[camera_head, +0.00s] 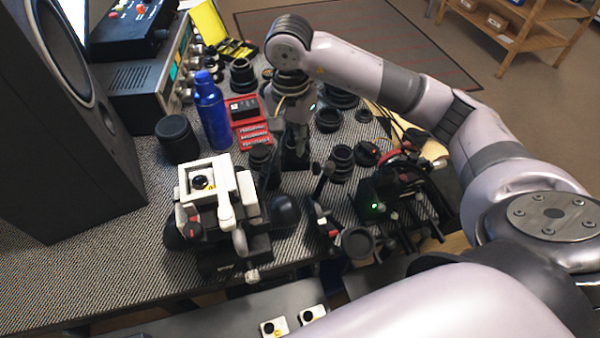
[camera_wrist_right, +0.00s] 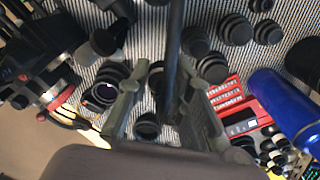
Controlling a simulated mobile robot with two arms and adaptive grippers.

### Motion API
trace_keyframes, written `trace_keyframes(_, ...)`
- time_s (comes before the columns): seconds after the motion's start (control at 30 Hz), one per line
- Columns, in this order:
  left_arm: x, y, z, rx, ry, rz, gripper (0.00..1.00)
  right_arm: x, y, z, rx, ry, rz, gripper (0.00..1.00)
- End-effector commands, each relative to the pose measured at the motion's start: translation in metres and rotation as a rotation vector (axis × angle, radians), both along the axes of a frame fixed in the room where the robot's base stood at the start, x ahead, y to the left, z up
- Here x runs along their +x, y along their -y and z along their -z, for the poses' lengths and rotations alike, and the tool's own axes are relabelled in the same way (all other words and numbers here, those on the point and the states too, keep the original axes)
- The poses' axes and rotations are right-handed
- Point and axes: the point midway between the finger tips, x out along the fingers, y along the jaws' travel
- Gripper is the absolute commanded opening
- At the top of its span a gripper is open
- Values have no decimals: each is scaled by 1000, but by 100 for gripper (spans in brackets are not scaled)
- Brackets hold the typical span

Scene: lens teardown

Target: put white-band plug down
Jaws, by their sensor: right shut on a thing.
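My right gripper (camera_head: 295,163) points down over the crowded middle of the grey woven table top (camera_head: 100,270). In the right wrist view its two olive fingers (camera_wrist_right: 165,108) show, with dark parts between and behind them. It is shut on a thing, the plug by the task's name. I cannot make out the plug's outline or white band in either view. A dark upright bar stands in front of the fingers in the right wrist view. My left gripper is not in view.
A blue bottle (camera_head: 211,115) and a red case (camera_head: 250,135) stand left of the gripper. A white-framed device (camera_head: 217,178) is at the near left. Several black lens parts surround the gripper, including a ring (camera_head: 328,120). The table's near left is clear.

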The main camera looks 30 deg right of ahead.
Motion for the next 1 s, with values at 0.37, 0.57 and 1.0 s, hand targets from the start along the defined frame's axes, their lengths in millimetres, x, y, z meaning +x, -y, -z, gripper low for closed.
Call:
trace_keyframes(0.37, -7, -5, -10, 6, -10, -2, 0, -1, 0, 94, -1, -3, -3, 0)
trace_keyframes(0.57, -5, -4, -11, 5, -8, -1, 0, 0, 0, 112, 0, 0, -4, 0)
trace_keyframes(1.0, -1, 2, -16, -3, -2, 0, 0, 0, 0, 154, -1, 2, -6, 0)
